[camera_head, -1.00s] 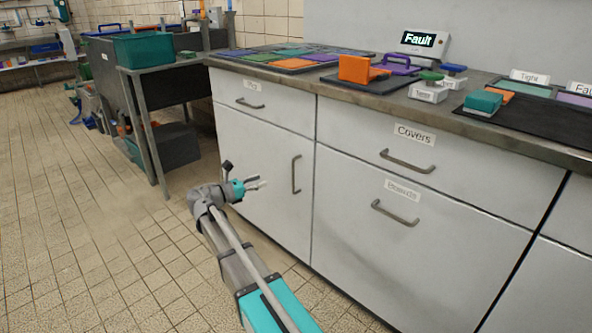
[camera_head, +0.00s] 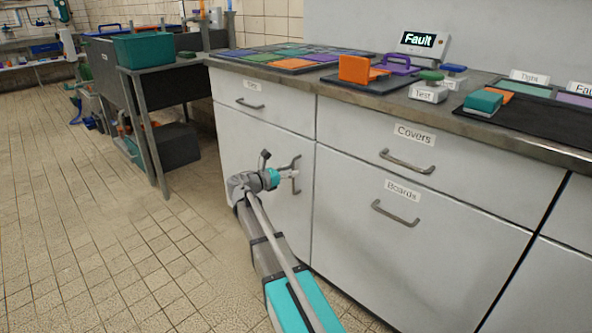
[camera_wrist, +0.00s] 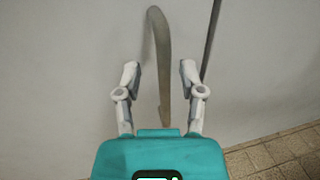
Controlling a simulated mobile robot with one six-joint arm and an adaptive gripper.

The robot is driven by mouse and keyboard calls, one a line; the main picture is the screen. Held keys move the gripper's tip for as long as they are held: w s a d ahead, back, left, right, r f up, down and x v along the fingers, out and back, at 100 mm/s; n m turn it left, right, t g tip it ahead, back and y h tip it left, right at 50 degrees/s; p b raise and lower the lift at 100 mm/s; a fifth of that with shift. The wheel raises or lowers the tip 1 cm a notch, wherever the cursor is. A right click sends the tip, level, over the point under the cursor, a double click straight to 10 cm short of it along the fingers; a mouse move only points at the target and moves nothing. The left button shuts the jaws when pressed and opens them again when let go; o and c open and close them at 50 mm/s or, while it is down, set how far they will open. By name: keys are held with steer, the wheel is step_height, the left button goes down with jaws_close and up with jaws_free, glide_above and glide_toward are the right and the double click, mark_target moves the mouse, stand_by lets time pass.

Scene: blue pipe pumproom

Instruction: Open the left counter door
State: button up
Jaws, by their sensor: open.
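The left counter door (camera_head: 240,165) is a white panel under a drawer, and it is shut. Its grey vertical handle (camera_head: 297,162) is near the door's right edge, partly hidden by my gripper. My gripper (camera_head: 292,174) is at the handle's lower half. In the wrist view, the curved handle (camera_wrist: 160,60) passes between the two open fingers of my gripper (camera_wrist: 160,75). The fingers stand apart on either side of it, and I see no grip on it. The dark gap at the door's edge shows to the right of the handle.
Right of the door are the Covers drawer (camera_head: 405,140) and the Boards drawer (camera_head: 420,215), both shut. The countertop holds an orange block (camera_head: 355,69) and a Fault display (camera_head: 419,41). A metal table (camera_head: 160,64) stands left. The tiled floor (camera_head: 100,240) in front is clear.

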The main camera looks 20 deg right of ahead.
steer(key=shift+d, duration=0.5)
steer(key=shift+c, duration=0.2)
jaws_close()
steer(key=shift+w, duration=0.1)
steer(key=shift+w+d, duration=0.1)
steer(key=shift+d, duration=0.1)
steer(key=shift+a, duration=0.35)
